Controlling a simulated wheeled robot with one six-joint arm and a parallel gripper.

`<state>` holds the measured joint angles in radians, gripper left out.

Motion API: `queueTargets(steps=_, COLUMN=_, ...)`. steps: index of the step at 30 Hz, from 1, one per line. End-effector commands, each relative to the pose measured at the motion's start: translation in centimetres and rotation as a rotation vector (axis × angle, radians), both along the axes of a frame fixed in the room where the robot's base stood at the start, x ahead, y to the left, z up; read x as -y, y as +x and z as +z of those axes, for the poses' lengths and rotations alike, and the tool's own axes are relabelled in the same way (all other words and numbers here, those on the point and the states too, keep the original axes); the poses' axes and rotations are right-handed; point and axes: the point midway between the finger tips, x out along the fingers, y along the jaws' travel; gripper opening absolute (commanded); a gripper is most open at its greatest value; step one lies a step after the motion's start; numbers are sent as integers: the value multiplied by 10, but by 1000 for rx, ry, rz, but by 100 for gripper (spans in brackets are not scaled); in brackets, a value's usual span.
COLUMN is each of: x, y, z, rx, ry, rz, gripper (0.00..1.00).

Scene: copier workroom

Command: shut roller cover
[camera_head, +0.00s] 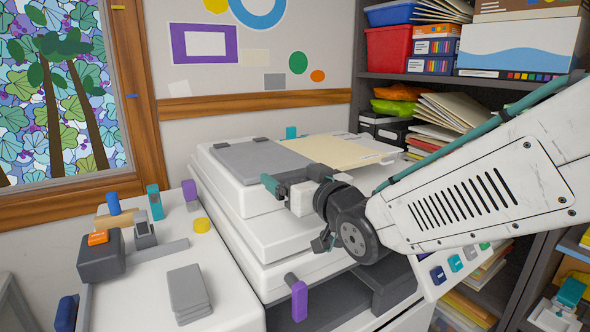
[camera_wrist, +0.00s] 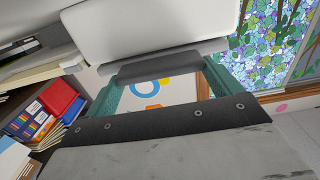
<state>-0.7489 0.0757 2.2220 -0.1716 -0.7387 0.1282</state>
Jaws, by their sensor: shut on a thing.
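The white copier (camera_head: 262,240) stands in the middle of the head view, with a grey panel (camera_head: 245,158) and a tan sheet (camera_head: 335,152) on its top. The bar runs along the edge of a white panel (camera_wrist: 150,28), apparently the roller cover. My gripper and arm hide this part in the head view.
A white side table (camera_head: 150,270) at the left carries a dark grey device (camera_head: 101,257) and a grey stack (camera_head: 188,290). A purple handle (camera_head: 299,298) sticks out at the copier's front. Shelves (camera_head: 400,77) with bins and papers stand behind at the right.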

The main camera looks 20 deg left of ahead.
Motion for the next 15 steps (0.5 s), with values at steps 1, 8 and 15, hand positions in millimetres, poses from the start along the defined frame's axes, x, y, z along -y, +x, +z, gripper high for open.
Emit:
queueTargets(steps=1, x=0, y=0, z=-2, rx=-5, ry=-5, rz=0, gripper=50)
queueTargets(steps=8, x=0, y=0, z=-1, rx=-5, ry=-5, rz=0, gripper=100)
queueTargets(steps=15, x=6, y=-5, z=0, rx=-3, ry=-4, rz=0, gripper=100)
